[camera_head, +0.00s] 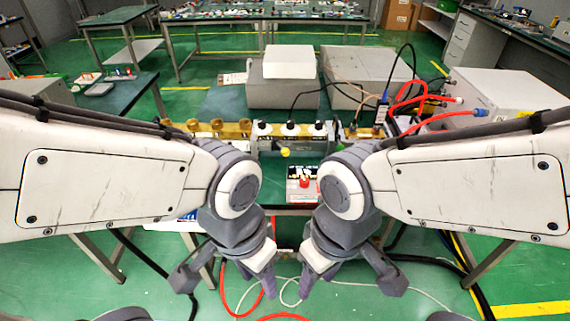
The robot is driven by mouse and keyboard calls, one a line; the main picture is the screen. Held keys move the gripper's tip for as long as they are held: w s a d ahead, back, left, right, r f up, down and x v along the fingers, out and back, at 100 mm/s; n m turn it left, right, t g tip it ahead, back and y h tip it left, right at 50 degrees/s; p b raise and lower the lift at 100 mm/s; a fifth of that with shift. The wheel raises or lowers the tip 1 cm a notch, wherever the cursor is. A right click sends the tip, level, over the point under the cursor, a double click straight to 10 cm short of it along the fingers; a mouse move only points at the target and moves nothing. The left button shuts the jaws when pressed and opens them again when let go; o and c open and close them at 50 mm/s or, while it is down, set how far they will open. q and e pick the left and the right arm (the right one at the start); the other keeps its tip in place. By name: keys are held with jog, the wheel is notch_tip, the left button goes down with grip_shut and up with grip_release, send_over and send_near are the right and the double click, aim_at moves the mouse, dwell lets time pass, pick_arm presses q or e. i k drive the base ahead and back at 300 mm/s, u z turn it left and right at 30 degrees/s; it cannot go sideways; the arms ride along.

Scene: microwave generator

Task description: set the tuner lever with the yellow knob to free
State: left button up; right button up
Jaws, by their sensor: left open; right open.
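The yellow knob (285,152) shows at the front of a grey tuner block (310,146) on the bench, between my two arms. The lever it belongs to is too small to make out, and so is any marking for free. Several white-topped black knobs stand on top of the block. My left gripper (228,278) is open and empty, pointing down in front of the bench, below and left of the knob. My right gripper (348,280) is open and empty, below and right of it. Neither touches the tuner.
A small box with a red button (305,182) sits at the bench's front edge. Brass waveguide parts (232,129) run left of the tuner. Grey cabinets (284,82) stand behind. Red hoses and black cables lie to the right (410,103). My arms hide both bench sides.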

aim_at(284, 151)
jog(key=z, duration=0.55)
jog(key=i, duration=1.3)
jog(key=u, duration=0.55)
